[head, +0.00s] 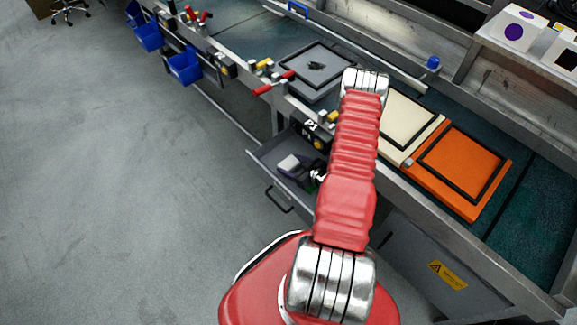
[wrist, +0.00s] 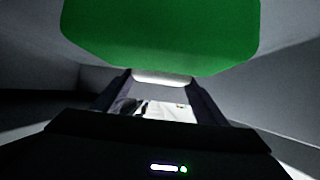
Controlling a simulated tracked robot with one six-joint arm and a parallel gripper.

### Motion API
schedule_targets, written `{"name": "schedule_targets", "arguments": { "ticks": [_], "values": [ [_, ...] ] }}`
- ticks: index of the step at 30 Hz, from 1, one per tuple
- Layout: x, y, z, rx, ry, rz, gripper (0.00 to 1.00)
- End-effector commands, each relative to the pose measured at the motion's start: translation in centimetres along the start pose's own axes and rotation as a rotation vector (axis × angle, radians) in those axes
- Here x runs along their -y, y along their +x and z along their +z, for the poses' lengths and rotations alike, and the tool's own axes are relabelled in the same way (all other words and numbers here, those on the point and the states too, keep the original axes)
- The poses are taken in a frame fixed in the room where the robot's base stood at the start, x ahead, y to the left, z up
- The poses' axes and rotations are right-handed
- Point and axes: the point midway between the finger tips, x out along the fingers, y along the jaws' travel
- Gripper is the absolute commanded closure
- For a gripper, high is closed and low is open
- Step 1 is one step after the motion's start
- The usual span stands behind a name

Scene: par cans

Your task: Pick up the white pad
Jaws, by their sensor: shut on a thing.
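The white pad (head: 288,163) shows in the head view inside an open grey drawer (head: 262,172) under the bench. My gripper (head: 299,170) reaches down into that drawer, and its dark fingers are at the pad. In the wrist view my gripper (wrist: 161,82) has one dark finger on each side of the pale edge of the white pad (wrist: 162,77), and it is shut on it. A large green surface (wrist: 165,30) fills the top of the wrist view beyond the pad and hides what lies behind. I cannot tell whether the pad touches the drawer floor.
Grey drawer walls stand close on both sides in the wrist view. On the bench are a grey tray (head: 333,84), a cream tray (head: 392,108) and an orange tray (head: 490,160). Blue bins (head: 184,67) hang at the bench's left side. The floor at left is clear.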

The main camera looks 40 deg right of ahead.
Motion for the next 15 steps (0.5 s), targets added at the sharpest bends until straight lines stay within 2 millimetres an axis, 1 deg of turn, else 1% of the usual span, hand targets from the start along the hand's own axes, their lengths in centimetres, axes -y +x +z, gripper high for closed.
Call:
{"name": "schedule_targets", "arguments": {
  "ticks": [8,11,15],
  "values": [
    [0.0,-0.1,-0.1,0.0,0.0,0.0,0.56],
    [0.0,-0.3,-0.5,0.0,0.0,0.0,0.56],
    [-0.1,-0.8,-1.5,-0.001,0.0,0.001,0.56]
  ]
}}
